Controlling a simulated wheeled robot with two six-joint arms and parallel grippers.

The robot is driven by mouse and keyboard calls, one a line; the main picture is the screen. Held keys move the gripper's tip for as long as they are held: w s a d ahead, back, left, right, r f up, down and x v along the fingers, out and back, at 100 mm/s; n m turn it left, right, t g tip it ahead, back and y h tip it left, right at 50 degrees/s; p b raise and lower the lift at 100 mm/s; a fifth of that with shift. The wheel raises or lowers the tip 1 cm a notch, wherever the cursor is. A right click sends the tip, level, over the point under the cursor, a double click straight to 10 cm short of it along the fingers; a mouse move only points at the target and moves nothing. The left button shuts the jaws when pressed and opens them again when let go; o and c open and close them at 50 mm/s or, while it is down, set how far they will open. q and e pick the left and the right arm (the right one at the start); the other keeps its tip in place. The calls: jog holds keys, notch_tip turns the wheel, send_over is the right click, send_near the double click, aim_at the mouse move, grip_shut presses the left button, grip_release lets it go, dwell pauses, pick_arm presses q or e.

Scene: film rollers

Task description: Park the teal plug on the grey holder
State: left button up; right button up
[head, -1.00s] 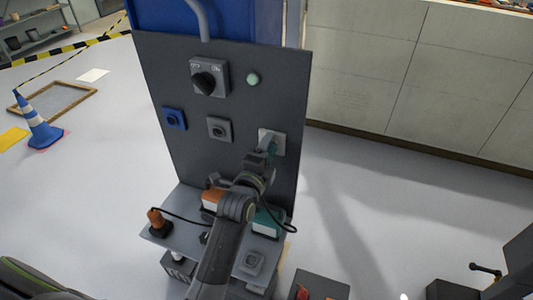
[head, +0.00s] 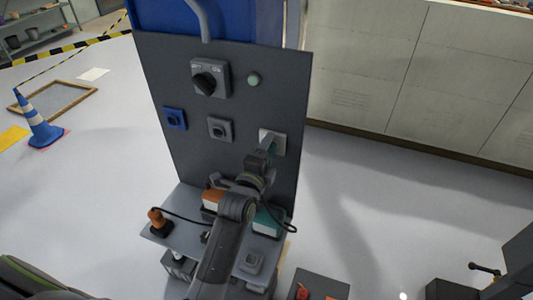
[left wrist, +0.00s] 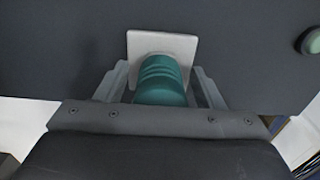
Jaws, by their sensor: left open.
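The teal plug (left wrist: 161,80) sits in a pale square socket (head: 278,137) at the right of the dark upright panel. My left gripper (head: 268,146) is at this plug, and its fingers hide most of it in the head view. In the left wrist view the open fingers stand on either side of the plug, with a gap at each side. The grey holder appears to be the grey square piece (head: 253,260) on the shelf below the panel. My right gripper is not in view.
The panel also bears a blue socket (head: 174,118), a grey socket (head: 220,129), a rotary switch (head: 209,78) and a green button (head: 254,81). An orange plug (head: 157,217) stands at the shelf's left, with a black cable. A teal-and-white box (head: 268,222) is on the shelf's right.

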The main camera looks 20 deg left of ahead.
pick_arm(q)
jog(key=c, duration=1.3)
jog(key=shift+s+f, duration=0.2)
jog(key=shift+s, duration=0.05)
jog(key=shift+s+r, duration=0.3)
jog(key=shift+s, duration=0.65)
jog(key=shift+s+f, duration=0.1)
jog(key=shift+s, duration=0.05)
jog(key=shift+s, duration=0.1)
jog(key=shift+s, duration=0.15)
jog(key=shift+s+a, duration=0.1)
jog(key=shift+s, duration=1.3)
